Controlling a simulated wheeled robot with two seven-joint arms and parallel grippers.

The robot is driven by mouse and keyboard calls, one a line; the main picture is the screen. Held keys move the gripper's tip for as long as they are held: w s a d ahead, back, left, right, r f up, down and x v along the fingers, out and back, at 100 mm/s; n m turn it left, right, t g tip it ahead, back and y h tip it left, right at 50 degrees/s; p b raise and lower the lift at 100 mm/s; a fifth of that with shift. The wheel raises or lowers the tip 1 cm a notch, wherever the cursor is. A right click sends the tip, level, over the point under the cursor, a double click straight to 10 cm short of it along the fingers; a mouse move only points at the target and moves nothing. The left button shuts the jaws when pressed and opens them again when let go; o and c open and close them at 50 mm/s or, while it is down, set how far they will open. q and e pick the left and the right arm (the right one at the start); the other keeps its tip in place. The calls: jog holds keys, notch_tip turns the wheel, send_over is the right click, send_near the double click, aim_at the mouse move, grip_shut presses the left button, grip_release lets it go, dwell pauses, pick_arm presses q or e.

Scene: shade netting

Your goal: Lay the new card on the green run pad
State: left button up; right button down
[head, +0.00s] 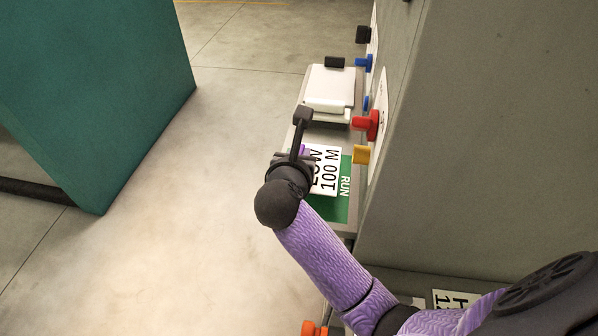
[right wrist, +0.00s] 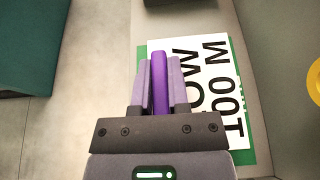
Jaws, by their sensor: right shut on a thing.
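The white card (head: 323,172) with black "LOW 100 M" lettering lies over the green run pad (head: 340,207), whose "RUN" lettering shows at the right. In the right wrist view the card (right wrist: 215,85) covers most of the pad, with green (right wrist: 246,125) showing along its right and bottom edges. My right gripper (head: 303,157) is at the card's left side. In the right wrist view its fingers (right wrist: 160,82) are shut on a purple grip (right wrist: 159,70), apparently the card's. I cannot tell whether the card touches the pad. My left gripper is not in view.
Beyond the pad is a white holder (head: 330,87) on the ledge. Red (head: 368,124), yellow (head: 362,154) and blue (head: 364,62) knobs stick out of the grey cabinet (head: 480,140) at right. Another lettered card (head: 452,300) lies at lower right. A teal block (head: 95,90) stands left; floor between is clear.

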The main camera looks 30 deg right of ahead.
notch_tip(320, 180, down, 4)
jog(key=shift+r+b, duration=0.1)
jog(key=shift+b, duration=0.35)
